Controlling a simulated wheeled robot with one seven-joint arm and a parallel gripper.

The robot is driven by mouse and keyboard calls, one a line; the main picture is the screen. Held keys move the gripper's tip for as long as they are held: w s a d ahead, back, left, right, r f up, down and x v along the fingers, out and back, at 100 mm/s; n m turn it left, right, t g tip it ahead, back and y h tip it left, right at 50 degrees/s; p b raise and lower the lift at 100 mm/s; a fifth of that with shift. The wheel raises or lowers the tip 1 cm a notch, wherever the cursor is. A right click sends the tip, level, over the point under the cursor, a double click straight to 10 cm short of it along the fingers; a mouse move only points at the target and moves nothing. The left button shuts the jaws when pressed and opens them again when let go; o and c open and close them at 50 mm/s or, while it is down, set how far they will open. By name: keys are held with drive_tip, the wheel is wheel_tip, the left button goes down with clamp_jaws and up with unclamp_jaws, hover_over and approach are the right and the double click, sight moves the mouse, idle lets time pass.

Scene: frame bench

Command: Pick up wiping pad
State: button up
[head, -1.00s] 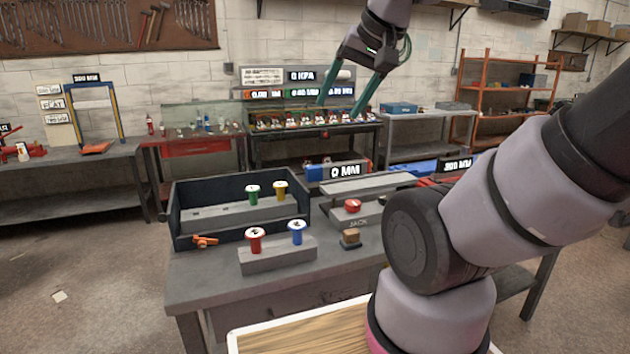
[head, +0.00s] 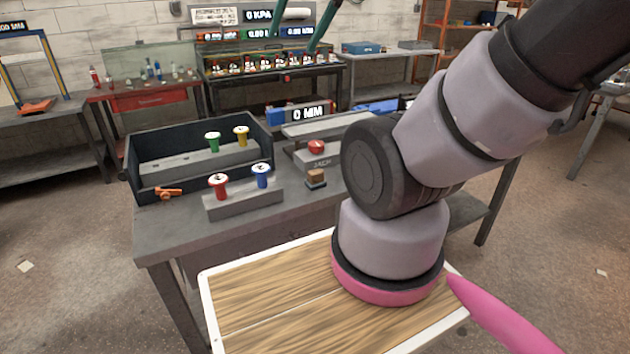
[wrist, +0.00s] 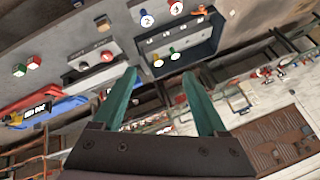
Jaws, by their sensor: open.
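A small block with a tan wooden top and a dark base (head: 316,178) stands on the grey workbench (head: 165,232), in front of the grey jack; it looks like the wiping pad. It also shows, small, at the upper left of the wrist view (wrist: 103,23). My gripper (head: 295,45) is high at the top of the head view, with its teal fingers spread apart. In the wrist view, the gripper (wrist: 160,73) is open with nothing between the fingers, well away from the pad. The gripper body is cut off in the head view.
Right behind the pad is the jack (head: 318,160) with a red knob. To its left are a grey block (head: 240,200) with red and blue knobs and a dark open-front bin (head: 150,150) holding green and yellow knobs. An orange piece (head: 168,192) lies by the bin.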

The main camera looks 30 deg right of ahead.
drive_tip(key=w+d+f+m+g, duration=0.45)
drive_tip(key=w+f+m, duration=0.25)
drive_tip(key=w+f, duration=0.65)
drive_tip(key=w+d+f+m, duration=0.1)
drive_tip(key=d+f+m, duration=0.1)
drive_tip(key=f, duration=0.4)
drive_tip(key=w+d+f+m+g+h, duration=0.1)
drive_tip(key=w+d+f+m, duration=0.1)
drive_tip(key=d+f, duration=0.2)
drive_tip(key=w+d+f+m+g+h, duration=0.1)
drive_tip(key=w+d+f+m, duration=0.1)
drive_tip(key=f, duration=0.6)
drive_tip(key=shift+d+f, duration=0.4)
drive_tip(key=shift+d, duration=0.2)
hover_over(316, 171)
drive_tip(key=f, duration=0.4)
drive_tip(key=shift+s+d+f, duration=0.15)
drive_tip(key=shift+s+f, duration=0.2)
drive_tip(key=shift+f, duration=0.05)
drive_tip(key=shift+w+a+f, duration=0.15)
drive_tip(key=shift+f, duration=1.3)
drive_tip(key=shift+w+a+f, duration=0.1)
drive_tip(key=shift+w+f, duration=0.05)
drive_tip(key=shift+f, duration=1.3)
clamp_jaws()
